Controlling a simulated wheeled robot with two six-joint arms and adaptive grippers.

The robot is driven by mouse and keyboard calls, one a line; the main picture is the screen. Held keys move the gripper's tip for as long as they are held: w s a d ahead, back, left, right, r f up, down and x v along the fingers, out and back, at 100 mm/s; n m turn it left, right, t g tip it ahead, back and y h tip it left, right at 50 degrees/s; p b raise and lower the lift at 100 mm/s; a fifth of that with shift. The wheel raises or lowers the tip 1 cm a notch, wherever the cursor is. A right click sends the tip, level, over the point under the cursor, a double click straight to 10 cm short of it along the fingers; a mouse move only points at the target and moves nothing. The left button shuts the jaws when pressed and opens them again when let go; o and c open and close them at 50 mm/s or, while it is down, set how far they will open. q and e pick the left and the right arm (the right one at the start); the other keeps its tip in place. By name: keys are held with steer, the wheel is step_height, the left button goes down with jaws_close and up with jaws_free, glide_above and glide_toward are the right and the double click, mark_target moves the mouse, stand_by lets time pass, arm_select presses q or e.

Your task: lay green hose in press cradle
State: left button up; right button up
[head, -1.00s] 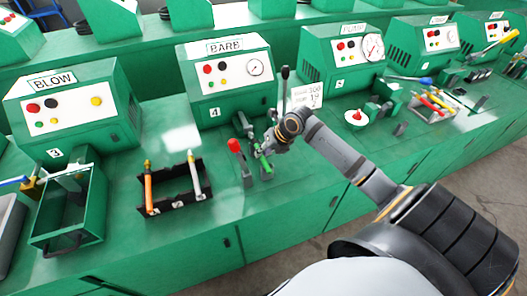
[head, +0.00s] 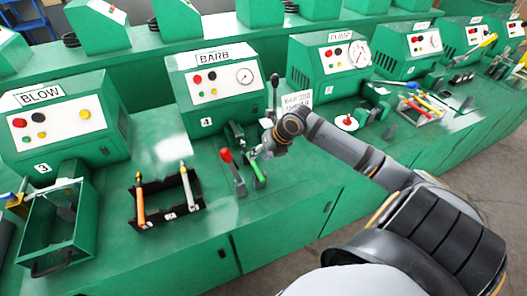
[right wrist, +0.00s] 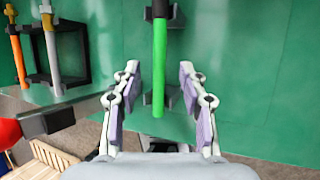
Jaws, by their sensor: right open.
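The green hose (right wrist: 159,70) runs down the middle of the right wrist view, its far end at a dark fitting (right wrist: 160,12). It lies over a dark cradle block (right wrist: 173,98); whether it is fully seated I cannot tell. My right gripper (right wrist: 159,90) is open, one finger on each side of the hose, with visible gaps. In the head view, my right gripper (head: 268,150) is at the front of the BARB press (head: 215,88), and the hose (head: 259,178) shows only partly beside it. My left gripper is out of view.
A red-knobbed lever (head: 232,168) stands just left of the hose. A black rack (head: 168,213) with orange and white tools sits further left. An upright black-knobbed lever (head: 274,90) stands behind the gripper. The bench front is clear.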

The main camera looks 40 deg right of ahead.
steer(key=shift+v, duration=1.85)
